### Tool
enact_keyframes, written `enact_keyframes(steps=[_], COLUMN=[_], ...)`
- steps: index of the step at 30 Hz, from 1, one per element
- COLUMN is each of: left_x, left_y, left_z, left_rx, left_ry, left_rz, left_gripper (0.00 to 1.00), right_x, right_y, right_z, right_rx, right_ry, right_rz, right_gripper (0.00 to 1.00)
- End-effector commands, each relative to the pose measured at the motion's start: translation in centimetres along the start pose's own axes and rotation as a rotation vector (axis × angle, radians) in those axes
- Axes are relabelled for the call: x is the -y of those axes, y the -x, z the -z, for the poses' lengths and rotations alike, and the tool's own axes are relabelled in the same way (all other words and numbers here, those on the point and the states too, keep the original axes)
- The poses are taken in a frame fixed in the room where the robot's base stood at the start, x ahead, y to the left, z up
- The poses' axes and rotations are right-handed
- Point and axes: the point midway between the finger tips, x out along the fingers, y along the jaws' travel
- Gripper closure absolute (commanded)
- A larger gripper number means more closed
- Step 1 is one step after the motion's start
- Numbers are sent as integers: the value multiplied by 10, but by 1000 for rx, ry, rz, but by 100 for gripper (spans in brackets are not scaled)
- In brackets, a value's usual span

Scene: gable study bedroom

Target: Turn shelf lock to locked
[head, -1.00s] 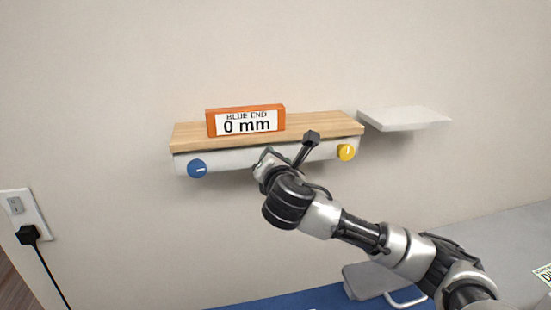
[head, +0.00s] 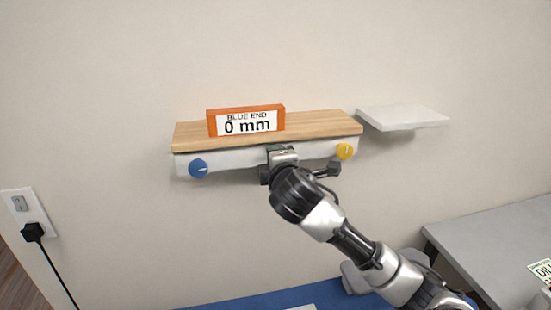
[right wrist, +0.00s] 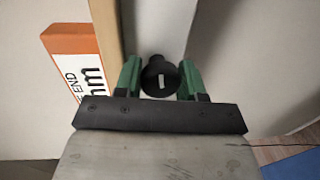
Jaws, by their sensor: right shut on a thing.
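The shelf (head: 330,126) has a wooden top and a pale front face. A blue knob (head: 198,168) is at its left end and a yellow knob (head: 345,151) at its right. My right gripper (head: 281,153) is at the middle of the front face and hides what it grips in the head view. In the right wrist view, its green-padded fingers (right wrist: 160,80) are shut on a round black knob (right wrist: 158,72). The knob's white mark runs roughly along the shelf's length. No label for locked is readable. My left gripper is out of view.
An orange-framed sign (head: 212,127) on the shelf reads "BLUE END 0 mm". A small white shelf (head: 403,117) is at the right. A grey surface (head: 495,235) and a blue one (head: 260,298) lie below. A wall socket (head: 22,205) holds a black plug.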

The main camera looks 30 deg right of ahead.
Motion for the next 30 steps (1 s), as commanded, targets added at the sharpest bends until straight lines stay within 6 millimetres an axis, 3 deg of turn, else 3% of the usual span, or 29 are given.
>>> enact_keyframes(steps=[12, 27, 28, 30], left_x=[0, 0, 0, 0], left_y=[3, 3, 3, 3], left_z=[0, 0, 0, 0], left_rx=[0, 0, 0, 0], left_ry=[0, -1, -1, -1], left_rz=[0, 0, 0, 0], left_gripper=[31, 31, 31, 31], right_x=[1, 2, 2, 2], right_y=[0, 0, 0, 0], right_z=[0, 0, 0, 0], right_rx=[-20, -21, -21, -21], right_ry=[-159, -175, -175, -174], right_rz=[6, 8, 8, 8], right_gripper=[84, 84, 57, 47])
